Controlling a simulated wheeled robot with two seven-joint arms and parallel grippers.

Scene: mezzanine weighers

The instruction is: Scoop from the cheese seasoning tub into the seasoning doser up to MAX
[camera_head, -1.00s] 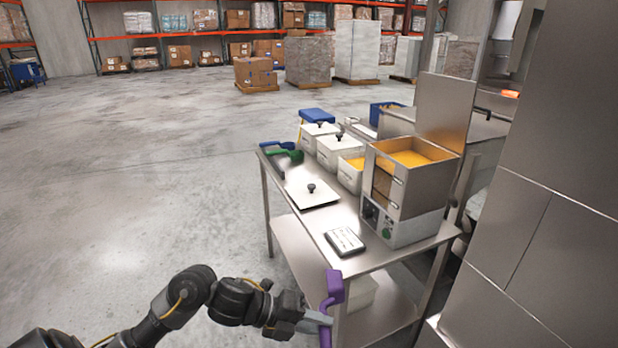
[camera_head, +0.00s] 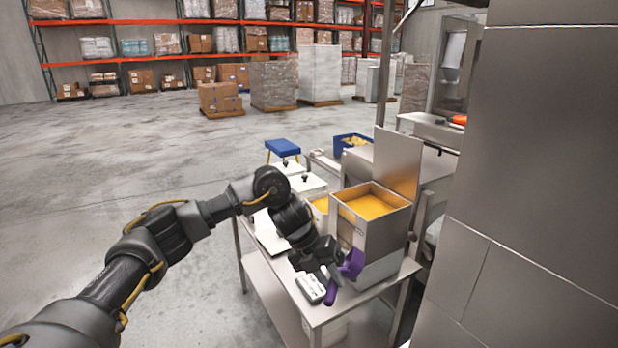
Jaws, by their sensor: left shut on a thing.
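My left gripper (camera_head: 332,276) is shut on a purple scoop (camera_head: 352,263). It holds the scoop in front of the seasoning doser, over the table's near end; I cannot tell whether they touch. The seasoning doser (camera_head: 386,230) is a steel box with its lid raised and orange-yellow powder showing inside. Its front window and any MAX mark are hidden or too small to read. A white tub with orange seasoning (camera_head: 321,204) stands just left of the doser, partly hidden by my arm. My right gripper is not in view.
The steel table (camera_head: 352,309) carries a pale scale-like device (camera_head: 309,288) near the gripper. Lidded white tubs (camera_head: 306,185) stand behind, with a blue-topped stool (camera_head: 283,147) beyond. A steel cabinet wall (camera_head: 535,150) closes off the right. The floor at left is clear.

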